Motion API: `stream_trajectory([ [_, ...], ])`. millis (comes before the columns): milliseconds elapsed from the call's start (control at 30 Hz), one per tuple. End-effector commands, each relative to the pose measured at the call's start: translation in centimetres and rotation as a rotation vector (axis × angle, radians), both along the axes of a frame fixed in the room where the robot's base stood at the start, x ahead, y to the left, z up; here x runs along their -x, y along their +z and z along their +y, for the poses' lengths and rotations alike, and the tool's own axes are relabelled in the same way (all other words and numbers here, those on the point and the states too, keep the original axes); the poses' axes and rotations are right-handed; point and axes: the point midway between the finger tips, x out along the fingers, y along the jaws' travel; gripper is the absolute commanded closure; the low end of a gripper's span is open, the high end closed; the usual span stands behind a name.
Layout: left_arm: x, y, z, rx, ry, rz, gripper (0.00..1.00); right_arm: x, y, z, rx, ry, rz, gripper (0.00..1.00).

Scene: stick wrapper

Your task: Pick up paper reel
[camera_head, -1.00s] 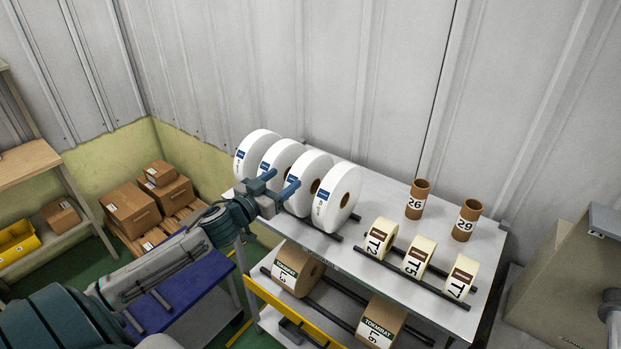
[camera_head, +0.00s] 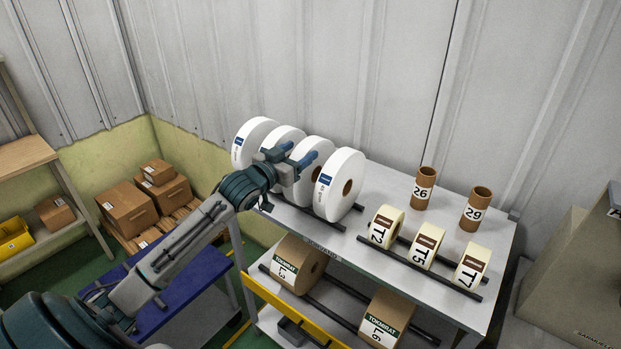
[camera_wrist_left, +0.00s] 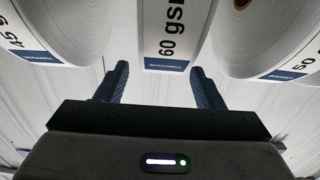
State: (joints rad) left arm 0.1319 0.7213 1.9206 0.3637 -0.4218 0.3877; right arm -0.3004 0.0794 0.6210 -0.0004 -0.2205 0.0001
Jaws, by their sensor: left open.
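Several white paper reels stand on edge in a row on the upper shelf in the head view; the rightmost reel (camera_head: 341,186) and the leftmost reel (camera_head: 250,143) show most clearly. My left gripper (camera_head: 294,154) is open in front of the middle reels and hides part of them. In the left wrist view, the reel marked "60 gsm" (camera_wrist_left: 166,35) lies ahead, centred between the two fingers (camera_wrist_left: 159,72), with a visible gap on each side. Neighbouring reels show at left (camera_wrist_left: 35,30) and right (camera_wrist_left: 262,38). My right gripper is not in view.
Cream rolls T2 (camera_head: 383,228), T5 (camera_head: 427,245) and T7 (camera_head: 471,265) rest on black rails at the shelf's right. Brown tubes 26 (camera_head: 424,188) and 29 (camera_head: 476,209) stand behind. Large brown rolls (camera_head: 297,265) lie below. A corrugated wall is close behind.

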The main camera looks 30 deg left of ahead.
Motion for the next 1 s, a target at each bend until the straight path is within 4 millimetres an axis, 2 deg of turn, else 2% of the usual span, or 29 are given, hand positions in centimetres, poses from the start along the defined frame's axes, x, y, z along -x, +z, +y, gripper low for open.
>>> stream_trajectory([
  [33,-0.7,-0.7,0.0,0.004,0.001,-0.005,0.38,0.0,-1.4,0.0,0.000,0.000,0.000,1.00],
  [100,-1.6,-0.8,0.1,0.005,0.000,-0.004,0.38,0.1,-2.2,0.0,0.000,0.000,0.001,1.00],
  [300,-3.2,-0.4,-0.1,0.002,0.001,-0.002,0.38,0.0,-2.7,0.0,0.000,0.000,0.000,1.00],
  [600,-3.4,-0.3,-0.1,0.000,0.000,0.000,0.38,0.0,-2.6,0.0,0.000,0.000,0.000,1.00],
  [900,-3.4,-0.3,-0.1,0.000,0.001,0.000,0.97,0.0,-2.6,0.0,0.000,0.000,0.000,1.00],
  [1000,-3.4,-0.3,-0.1,0.001,0.001,0.000,1.00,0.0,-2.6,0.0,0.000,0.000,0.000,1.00],
])
